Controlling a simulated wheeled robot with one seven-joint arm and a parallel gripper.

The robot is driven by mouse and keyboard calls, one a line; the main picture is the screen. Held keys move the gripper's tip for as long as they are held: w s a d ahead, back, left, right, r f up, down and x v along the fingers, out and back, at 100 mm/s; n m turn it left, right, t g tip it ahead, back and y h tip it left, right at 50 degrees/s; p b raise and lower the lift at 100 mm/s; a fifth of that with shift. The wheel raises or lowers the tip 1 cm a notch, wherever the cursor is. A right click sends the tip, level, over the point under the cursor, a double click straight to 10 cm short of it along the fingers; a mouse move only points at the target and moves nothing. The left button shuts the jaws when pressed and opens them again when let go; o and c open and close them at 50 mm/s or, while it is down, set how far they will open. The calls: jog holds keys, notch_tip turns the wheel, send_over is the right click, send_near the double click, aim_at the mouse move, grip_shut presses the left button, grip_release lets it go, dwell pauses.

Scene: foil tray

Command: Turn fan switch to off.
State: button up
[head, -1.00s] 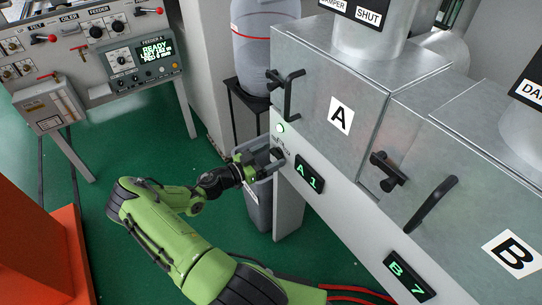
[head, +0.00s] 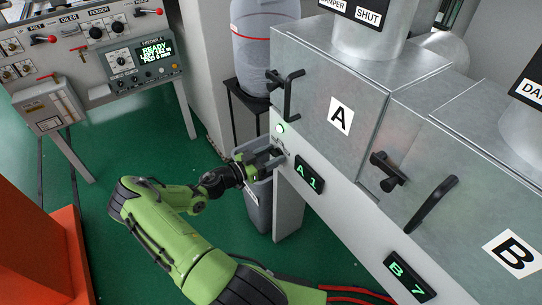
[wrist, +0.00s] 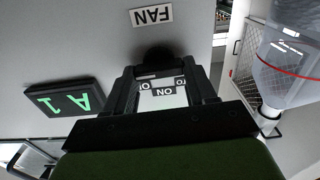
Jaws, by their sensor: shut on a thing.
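The fan switch is a black knob (wrist: 157,56) on the pale front panel below oven door A, seen at the top middle of the wrist view. An upside-down FAN label (wrist: 151,15) sits above it there. My gripper (wrist: 160,75) is shut on the knob, one finger on each side. An upside-down ON label (wrist: 164,92) shows between the fingers, with partly hidden labels beside it. In the head view my gripper (head: 272,157) is at the panel's left end and mostly hides the switch.
The A 1 display (head: 309,175) is close to the right of my gripper. A black door handle (head: 290,92) projects above it. A grey bin (head: 258,205) stands below. The feeder console (head: 95,50) is at the upper left.

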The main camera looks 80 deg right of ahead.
jog(key=n+b, duration=0.1)
jog(key=n, duration=0.3)
jog(key=shift+w+d, duration=0.1)
jog(key=shift+n, duration=2.3)
jog(key=o, duration=1)
jog(key=shift+o, duration=0.2)
jog(key=p+v, duration=0.1)
jog(key=v, duration=1.4)
jog(key=shift+w+a, duration=0.25)
jog(key=shift+w, duration=0.1)
jog(key=shift+f, duration=0.1)
